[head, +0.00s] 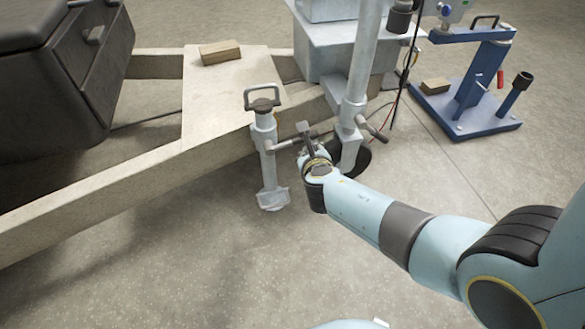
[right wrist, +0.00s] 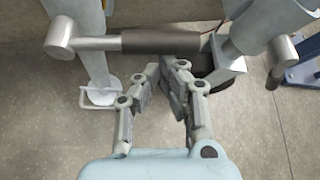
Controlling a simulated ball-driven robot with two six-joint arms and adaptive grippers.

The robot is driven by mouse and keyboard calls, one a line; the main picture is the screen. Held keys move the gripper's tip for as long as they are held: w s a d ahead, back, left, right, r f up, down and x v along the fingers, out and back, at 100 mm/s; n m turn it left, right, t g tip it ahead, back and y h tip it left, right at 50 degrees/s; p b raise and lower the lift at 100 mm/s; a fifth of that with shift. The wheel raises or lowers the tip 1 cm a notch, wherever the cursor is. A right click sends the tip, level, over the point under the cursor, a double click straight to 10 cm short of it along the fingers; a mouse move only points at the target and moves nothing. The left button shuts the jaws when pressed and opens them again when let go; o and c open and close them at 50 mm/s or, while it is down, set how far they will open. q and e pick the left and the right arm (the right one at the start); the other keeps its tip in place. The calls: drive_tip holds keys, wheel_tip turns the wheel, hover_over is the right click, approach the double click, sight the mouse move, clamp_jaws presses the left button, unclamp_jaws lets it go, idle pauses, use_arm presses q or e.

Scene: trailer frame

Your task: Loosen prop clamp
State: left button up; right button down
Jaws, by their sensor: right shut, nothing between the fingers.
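A grey prop leg (head: 267,165) with a looped top handle and a flat foot stands beside the trailer frame. A crossbar shows beside it; in the right wrist view it has a dark sleeve (right wrist: 165,42) and a silver end, and spans between two grey posts. A thicker grey post (head: 358,85) stands to the right, with a short T-bar (head: 372,128) low on it, also visible in the right wrist view (right wrist: 282,50). My right gripper (head: 305,137) is beside the crossbar; its fingers (right wrist: 166,78) are shut and empty, below the sleeve in the wrist view. I cannot tell whether they touch it.
The pale trailer frame (head: 90,187) runs diagonally at left, with a wooden block (head: 220,52) on its plate and a dark box (head: 60,60) behind. A blue stand (head: 470,110) is at upper right. A thin cable hangs by the thick post. Front floor is clear.

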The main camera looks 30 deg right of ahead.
use_arm(q)
drive_tip(key=shift+g, duration=0.6)
drive_tip(key=s+f+p, duration=0.1)
drive_tip(key=s+a+f+p, duration=0.1)
drive_tip(key=f, duration=0.1)
drive_tip(key=shift+s+a+f, duration=0.1)
drive_tip(key=shift+a+f, duration=0.05)
drive_tip(key=shift+f, duration=0.1)
use_arm(e)
drive_tip(key=r+n+h, duration=0.1)
drive_tip(key=r, duration=0.1)
drive_tip(key=a+r+n+h, duration=0.1)
drive_tip(key=r, duration=0.1)
drive_tip(key=shift+w+a+r+n, duration=0.1)
drive_tip(key=shift+w+r+n, duration=0.1)
drive_tip(key=shift+r+n, duration=0.1)
use_arm(q)
drive_tip(key=shift+f, duration=0.1)
use_arm(e)
drive_tip(key=shift+f, duration=0.1)
